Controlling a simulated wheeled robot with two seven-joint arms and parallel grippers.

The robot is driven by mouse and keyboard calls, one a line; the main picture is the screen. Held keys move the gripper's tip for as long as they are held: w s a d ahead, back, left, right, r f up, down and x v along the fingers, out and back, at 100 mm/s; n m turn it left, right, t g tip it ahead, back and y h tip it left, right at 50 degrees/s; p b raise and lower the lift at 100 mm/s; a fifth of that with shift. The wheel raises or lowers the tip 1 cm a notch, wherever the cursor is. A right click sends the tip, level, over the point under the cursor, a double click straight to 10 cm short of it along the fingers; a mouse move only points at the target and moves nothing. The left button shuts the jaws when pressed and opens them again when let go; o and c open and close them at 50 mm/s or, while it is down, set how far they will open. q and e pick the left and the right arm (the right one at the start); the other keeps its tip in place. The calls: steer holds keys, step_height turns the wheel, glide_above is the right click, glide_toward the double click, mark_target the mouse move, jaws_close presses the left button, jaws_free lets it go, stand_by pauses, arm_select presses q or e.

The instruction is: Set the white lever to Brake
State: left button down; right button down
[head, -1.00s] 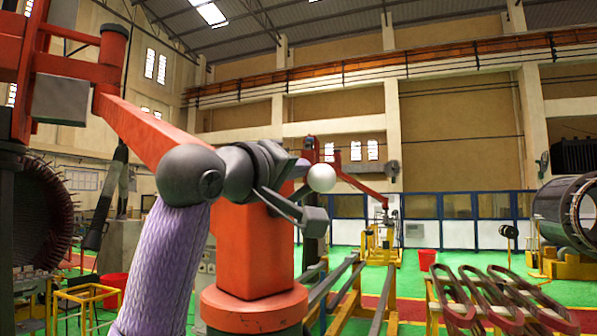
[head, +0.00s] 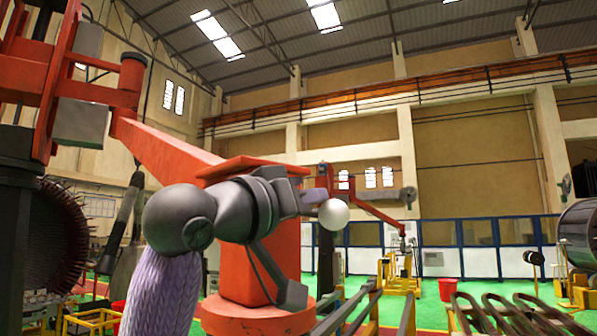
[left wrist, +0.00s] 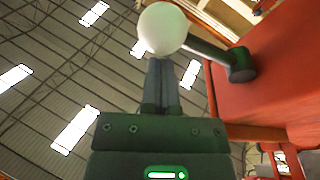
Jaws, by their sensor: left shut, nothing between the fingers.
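The white lever has a white ball knob (head: 333,216) and, in the left wrist view, a dark stem (left wrist: 212,50) running from the ball (left wrist: 163,28) to a pivot on the red post's side. My left gripper (head: 318,197) is shut and empty, its tips right beside the knob in the head view. In the left wrist view the shut fingers (left wrist: 160,65) end just below the ball. I cannot tell whether they touch it. No Brake marking is legible. My right gripper is not in view.
The red post (head: 235,270) stands directly behind my left gripper. A red beam (head: 165,150) slants above my arm from the left. Yellow rails (head: 375,312) and curved coils (head: 515,312) lie to the right. Green floor beyond is partly open.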

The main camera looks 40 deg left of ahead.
mark_target(320, 220)
arm_select(q)
steer(key=shift+a+f+m+h+b, duration=0.1)
steer(key=shift+f+m+h+b, duration=0.25)
steer(key=shift+f+m, duration=0.65)
steer(key=shift+f+m+h+b, duration=0.2)
steer(key=shift+f+m+h, duration=0.25)
steer(key=shift+m, duration=0.85)
steer(key=shift+f, duration=0.15)
